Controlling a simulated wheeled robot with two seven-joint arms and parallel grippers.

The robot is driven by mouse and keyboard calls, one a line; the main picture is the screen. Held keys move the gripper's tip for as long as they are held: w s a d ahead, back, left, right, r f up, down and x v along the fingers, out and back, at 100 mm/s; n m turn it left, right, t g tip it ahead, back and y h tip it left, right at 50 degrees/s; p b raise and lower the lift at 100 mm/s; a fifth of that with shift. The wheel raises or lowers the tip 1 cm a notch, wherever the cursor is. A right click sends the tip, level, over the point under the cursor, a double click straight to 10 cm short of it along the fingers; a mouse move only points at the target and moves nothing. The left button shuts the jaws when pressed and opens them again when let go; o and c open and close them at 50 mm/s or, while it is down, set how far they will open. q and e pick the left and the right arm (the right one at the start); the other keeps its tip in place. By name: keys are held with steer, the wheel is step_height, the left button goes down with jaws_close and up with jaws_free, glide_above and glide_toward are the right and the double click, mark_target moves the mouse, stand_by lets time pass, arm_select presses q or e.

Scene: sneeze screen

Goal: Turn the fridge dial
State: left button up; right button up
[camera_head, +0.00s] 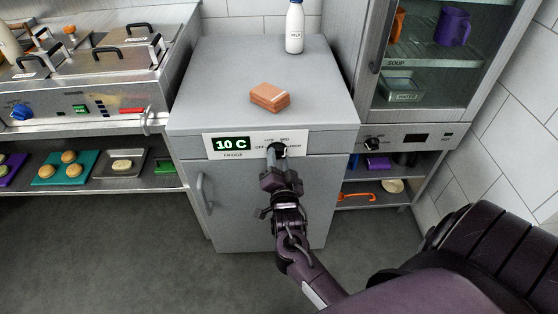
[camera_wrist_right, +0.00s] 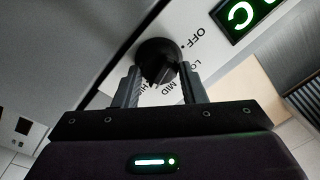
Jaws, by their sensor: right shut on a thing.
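The grey fridge (camera_head: 260,200) stands in the middle of the head view, with a white control panel (camera_head: 222,154) along its upper front. A green display (camera_head: 231,144) on the panel reads 10 C. The black fridge dial (camera_wrist_right: 157,58) sits between the fingers of my right gripper (camera_wrist_right: 160,85) in the right wrist view, with OFF, LOW, MID and HIGH printed around it. In the head view the dial (camera_head: 277,149) is mostly hidden behind my right gripper (camera_head: 279,163). My right gripper is shut on the dial. My left gripper is not in view.
A milk bottle (camera_head: 294,28) and a brown block (camera_head: 269,97) rest on the fridge top. A counter with lidded wells (camera_head: 85,60) stands left; a glass-door cabinet (camera_head: 440,60) stands right. The fridge handle (camera_head: 204,191) sticks out at the door's left side.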

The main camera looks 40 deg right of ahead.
stand_by(0.3)
steer(key=o, duration=1)
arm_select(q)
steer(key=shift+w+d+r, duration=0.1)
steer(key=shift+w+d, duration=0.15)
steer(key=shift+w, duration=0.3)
arm_select(e)
steer(key=v, duration=0.8)
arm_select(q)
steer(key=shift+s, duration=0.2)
arm_select(e)
steer(key=shift+w, duration=0.1)
